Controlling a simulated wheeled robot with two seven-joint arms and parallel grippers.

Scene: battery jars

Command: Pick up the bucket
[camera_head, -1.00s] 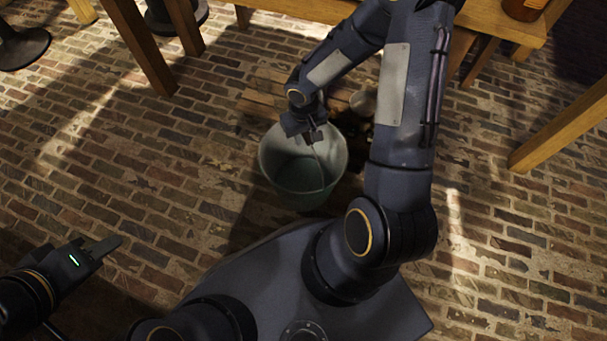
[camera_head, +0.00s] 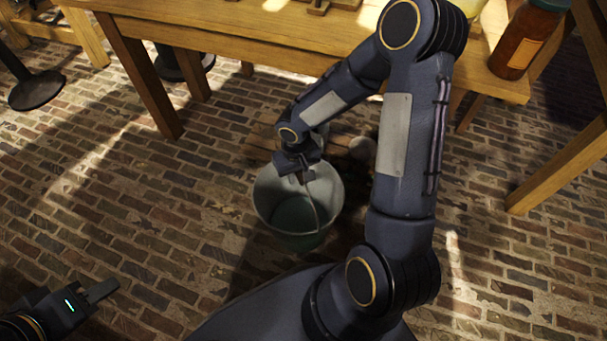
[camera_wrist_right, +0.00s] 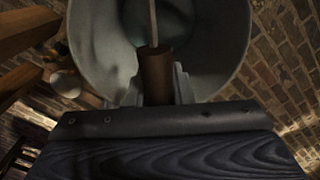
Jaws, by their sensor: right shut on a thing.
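The bucket (camera_head: 265,197) is a pale grey-green pail with its mouth up, below the table edge in the head view. Its wall fills the upper part of the right wrist view (camera_wrist_right: 222,50). My right gripper (camera_head: 303,178) is over the bucket's mouth, shut on the brown grip of its handle (camera_wrist_right: 157,75). The thin wire of the handle runs down from the gripper across the opening. Whether the bucket's base touches the floor cannot be seen. My left gripper (camera_head: 103,290) is at the lower left, away from the bucket; its finger gap is unclear.
A wooden table (camera_head: 235,45) stands behind the bucket, its legs on the brick floor (camera_head: 130,215). A jar of reddish-brown content (camera_head: 517,45) stands on the table's right end. A small round object (camera_head: 362,150) lies beside the bucket.

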